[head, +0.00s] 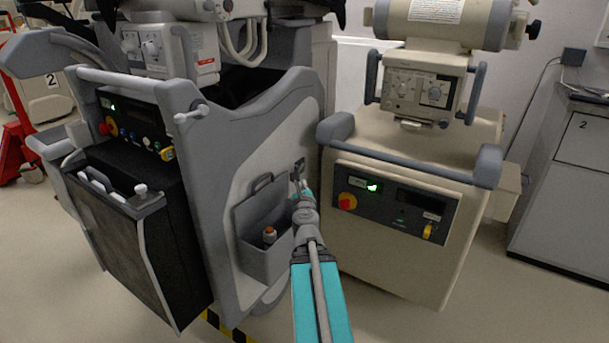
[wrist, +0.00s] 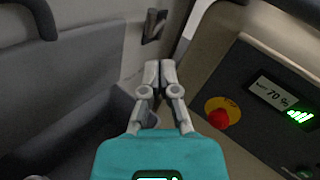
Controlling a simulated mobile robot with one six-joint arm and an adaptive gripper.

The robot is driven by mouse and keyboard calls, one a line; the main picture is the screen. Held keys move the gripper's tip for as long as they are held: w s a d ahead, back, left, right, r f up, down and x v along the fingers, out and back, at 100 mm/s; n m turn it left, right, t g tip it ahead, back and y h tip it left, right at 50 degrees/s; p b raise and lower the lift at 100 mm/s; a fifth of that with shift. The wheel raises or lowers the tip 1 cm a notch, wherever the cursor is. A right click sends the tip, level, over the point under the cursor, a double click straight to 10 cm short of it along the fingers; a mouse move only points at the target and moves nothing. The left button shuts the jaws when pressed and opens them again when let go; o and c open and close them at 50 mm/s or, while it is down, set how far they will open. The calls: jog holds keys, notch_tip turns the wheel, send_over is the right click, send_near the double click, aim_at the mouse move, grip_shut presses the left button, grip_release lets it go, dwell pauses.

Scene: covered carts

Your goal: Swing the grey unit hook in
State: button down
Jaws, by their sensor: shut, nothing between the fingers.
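The grey unit (head: 225,155) stands at the left in the head view. Its hook (head: 298,168), a small dark metal piece, is on the side panel that faces the gap between the units. In the wrist view the hook (wrist: 154,24) is at the top centre, beyond my fingertips. My gripper (head: 302,187) reaches into the gap, just below the hook. In the wrist view my gripper (wrist: 160,68) has its fingertips together, with nothing between them and a small gap to the hook. The hook's exact swing angle is hard to tell.
A beige unit (head: 400,215) stands close on the right, with a red button (wrist: 222,118) near my gripper. A grey cabinet (head: 570,190) stands far right.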

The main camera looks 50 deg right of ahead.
jog(key=s+d+r+n+t+y+p, duration=0.1)
jog(key=s+d+n+y+p, duration=0.1)
jog(key=n, duration=0.8)
jog(key=s+d+r+n+t+y+p, duration=0.1)
jog(key=s+d+n+y, duration=0.3)
jog(key=n, duration=0.7)
jog(key=shift+s+t+y+p, duration=0.4)
jog(key=shift+s+y+p, duration=0.15)
jog(key=shift+s+y, duration=0.45)
jog(key=shift+w, duration=0.1)
jog(key=b, duration=0.2)
send_near(300, 169)
jog(key=w+d, duration=0.3)
jog(key=w, duration=0.2)
jog(key=shift+w+a+f, duration=0.3)
jog(key=shift+w+f, duration=0.25)
jog(key=shift+w, duration=0.15)
